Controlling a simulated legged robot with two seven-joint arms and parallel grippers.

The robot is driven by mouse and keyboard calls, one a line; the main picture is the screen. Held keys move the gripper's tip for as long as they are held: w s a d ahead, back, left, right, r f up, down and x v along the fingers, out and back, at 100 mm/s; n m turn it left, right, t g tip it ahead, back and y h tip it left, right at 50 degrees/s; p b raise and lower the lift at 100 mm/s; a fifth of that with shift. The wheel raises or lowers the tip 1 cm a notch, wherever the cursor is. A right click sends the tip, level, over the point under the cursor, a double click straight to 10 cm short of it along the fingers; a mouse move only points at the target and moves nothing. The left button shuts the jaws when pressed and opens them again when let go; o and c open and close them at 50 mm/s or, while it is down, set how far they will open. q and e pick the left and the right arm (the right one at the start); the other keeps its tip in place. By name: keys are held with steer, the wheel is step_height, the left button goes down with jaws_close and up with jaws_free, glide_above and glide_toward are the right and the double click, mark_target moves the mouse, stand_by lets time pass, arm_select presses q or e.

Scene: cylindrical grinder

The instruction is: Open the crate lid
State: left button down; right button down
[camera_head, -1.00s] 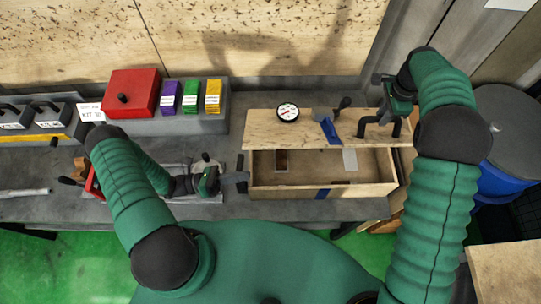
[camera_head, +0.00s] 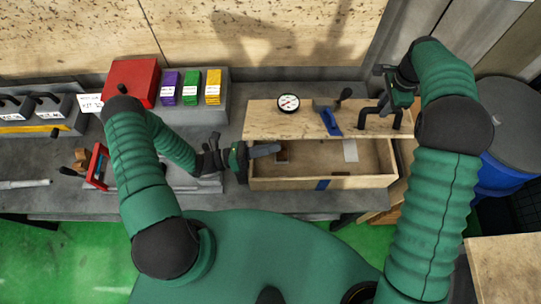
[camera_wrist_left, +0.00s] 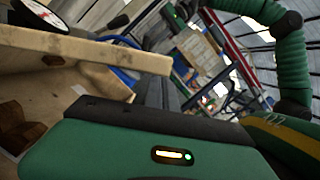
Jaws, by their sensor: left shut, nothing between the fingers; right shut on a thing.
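The wooden crate (camera_head: 290,184) stands on the workbench, with its front part open and its inside showing. A brown block (camera_head: 282,157) and a pale card (camera_head: 350,150) are inside. The lid (camera_head: 265,125), a flat board, lies over the back of the crate; its edge also shows in the left wrist view (camera_wrist_left: 95,45). My right gripper (camera_head: 388,100) is shut on the black lid handle (camera_head: 381,120) at the lid's right end. My left gripper (camera_head: 265,150) is shut and empty, its fingers over the crate's left end, just in front of the lid edge.
A round gauge (camera_head: 289,102) and a blue-handled tool (camera_head: 329,118) lie on the lid. A red box (camera_head: 131,82) and purple, green and yellow packs stand at back left. A red frame (camera_head: 97,165) lies left of my left arm. A blue barrel (camera_head: 497,178) stands right.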

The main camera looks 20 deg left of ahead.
steer(key=shift+w+a+f, duration=0.1)
steer(key=shift+a, duration=0.1)
arm_select(q)
steer(key=shift+w+a+r, duration=0.35)
steer(key=shift+w+r, duration=0.4)
steer(key=shift+r, duration=0.1)
arm_select(e)
steer(key=shift+f, duration=0.2)
steer(key=c, duration=1.7)
jaws_free()
arm_select(q)
steer(key=shift+w+a+f, duration=0.1)
steer(key=shift+w, duration=0.1)
arm_select(e)
steer(key=o, duration=0.4)
steer(key=shift+w, duration=0.2)
arm_select(q)
steer(key=shift+s, duration=0.1)
arm_select(e)
steer(key=shift+o, duration=0.2)
steer(key=shift+r, duration=0.1)
steer(key=shift+d, duration=0.1)
